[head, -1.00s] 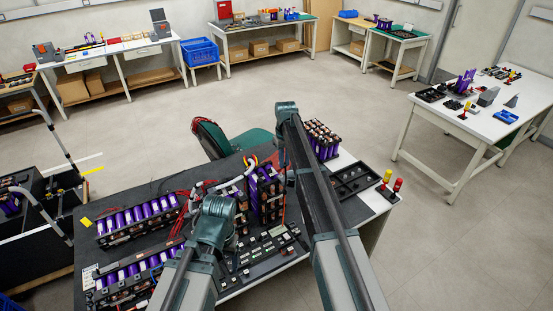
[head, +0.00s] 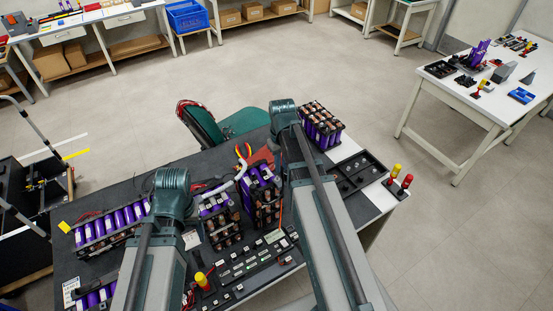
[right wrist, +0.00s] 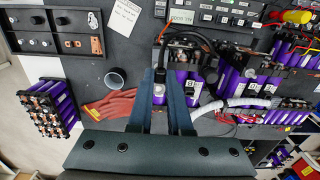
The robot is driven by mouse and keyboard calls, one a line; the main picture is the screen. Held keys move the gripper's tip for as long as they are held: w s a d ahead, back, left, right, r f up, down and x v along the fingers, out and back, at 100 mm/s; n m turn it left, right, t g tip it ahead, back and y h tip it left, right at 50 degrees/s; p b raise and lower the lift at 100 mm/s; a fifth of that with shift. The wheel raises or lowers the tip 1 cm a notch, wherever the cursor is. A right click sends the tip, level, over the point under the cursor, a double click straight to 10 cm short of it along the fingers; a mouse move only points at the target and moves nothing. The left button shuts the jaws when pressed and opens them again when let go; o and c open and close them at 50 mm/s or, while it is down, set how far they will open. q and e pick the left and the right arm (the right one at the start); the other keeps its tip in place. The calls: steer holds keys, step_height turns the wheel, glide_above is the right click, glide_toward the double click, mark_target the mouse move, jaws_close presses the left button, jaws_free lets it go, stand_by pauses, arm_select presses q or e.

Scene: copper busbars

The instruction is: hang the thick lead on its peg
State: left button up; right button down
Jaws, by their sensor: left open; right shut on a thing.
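A thick black lead (right wrist: 197,38) with an orange band near one end arches over the battery modules in the right wrist view. My right gripper (right wrist: 160,72) has its long blue-grey fingers close together over the bench. It is shut on the lead, though the grip is hard to make out against the purple cells behind. In the head view my right arm (head: 285,115) reaches over the bench and hides its own fingers. My left arm (head: 170,182) reaches over the left part of the bench, its fingers mostly hidden below it. I cannot pick out the peg for certain.
Purple battery modules (head: 262,195) stand mid-bench, with another block (head: 320,125) at the back. A black tray (head: 358,173) lies at right beside red and yellow handled tools (head: 399,178). A green chair (head: 240,120) stands behind.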

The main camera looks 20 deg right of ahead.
steer(key=shift+s+f, duration=0.15)
steer(key=shift+f, duration=0.05)
steer(key=b, duration=0.5)
glide_above(281, 184)
step_height(281, 184, down, 4)
steer(key=shift+s+f, duration=0.1)
steer(key=shift+f, duration=0.2)
stand_by(0.4)
steer(key=shift+f+b, duration=0.95)
steer(key=shift+b, duration=0.05)
steer(key=shift+f, duration=0.2)
steer(key=c, duration=0.8)
jaws_free()
steer(key=shift+o, duration=0.2)
step_height(281, 184, up, 6)
steer(key=p, duration=0.5)
steer(key=shift+r+p, duration=0.1)
steer(key=shift+p, duration=0.3)
